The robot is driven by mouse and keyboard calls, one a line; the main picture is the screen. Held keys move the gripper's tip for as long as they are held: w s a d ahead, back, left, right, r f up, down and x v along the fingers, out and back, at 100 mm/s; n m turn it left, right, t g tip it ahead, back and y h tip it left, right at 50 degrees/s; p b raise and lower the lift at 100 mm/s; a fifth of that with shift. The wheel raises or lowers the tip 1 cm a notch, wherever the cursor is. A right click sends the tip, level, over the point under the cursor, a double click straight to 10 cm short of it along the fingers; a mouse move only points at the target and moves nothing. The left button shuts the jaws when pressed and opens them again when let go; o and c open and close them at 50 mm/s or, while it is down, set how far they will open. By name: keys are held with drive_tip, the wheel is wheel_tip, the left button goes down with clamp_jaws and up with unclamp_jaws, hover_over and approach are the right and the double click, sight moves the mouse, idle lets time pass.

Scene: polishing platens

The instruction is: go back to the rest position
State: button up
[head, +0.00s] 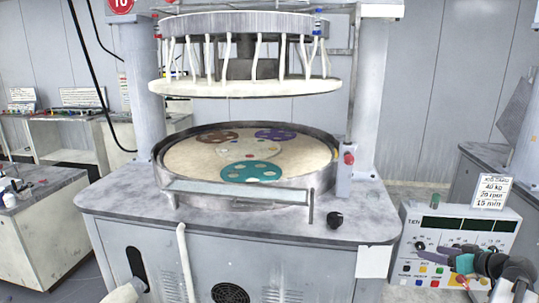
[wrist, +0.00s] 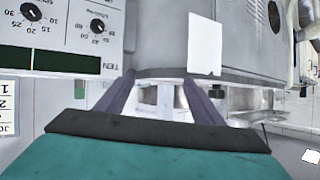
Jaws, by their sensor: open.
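My gripper (head: 442,252) is at the lower right of the head view, in front of the control box. In the wrist view, its two dark purple fingers (wrist: 159,88) stand apart with an empty gap between them. Nothing is held. The teal body of my gripper fills the bottom of that view. The control box (head: 418,232) has knobs, dark displays and coloured buttons. Its dials also show close by at the upper left of the wrist view (wrist: 62,28). I cannot tell whether my gripper touches the box.
The polishing machine (head: 130,212) stands in the middle, its upper plate (head: 245,88) raised over the round basin (head: 160,165). Brown, purple and teal discs lie inside. Benches stand left and right. A card (head: 492,191) stands on the box.

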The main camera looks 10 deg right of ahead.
drive_tip(key=w+a+f+g+y, duration=0.1)
drive_tip(key=w+a+f+g, duration=0.1)
drive_tip(key=a+f, duration=0.65)
drive_tip(key=w+a+f+g+y, duration=0.2)
drive_tip(key=w+a+f, duration=0.1)
drive_tip(key=a+f, duration=0.55)
drive_tip(key=s+a+f+m+g, duration=0.1)
drive_tip(key=s+a+f+g, duration=0.15)
drive_tip(key=a+f, duration=0.55)
drive_tip(key=s+a+f+g, duration=0.2)
drive_tip(key=a+f+g, duration=0.1)
drive_tip(key=a+f, duration=0.5)
drive_tip(key=s+a+f+g, duration=0.5)
drive_tip(key=s+a+f, duration=0.5)
drive_tip(key=a+f, duration=0.15)
drive_tip(key=s+a+f+g+h, duration=0.2)
drive_tip(key=s+a+f, duration=0.1)
drive_tip(key=s, duration=0.5)
drive_tip(key=s+a+f+g+h, duration=0.2)
drive_tip(key=s+a+f, duration=0.1)
drive_tip(key=s, duration=0.5)
drive_tip(key=shift+a+n+h, duration=0.3)
drive_tip(key=shift+n, duration=0.1)
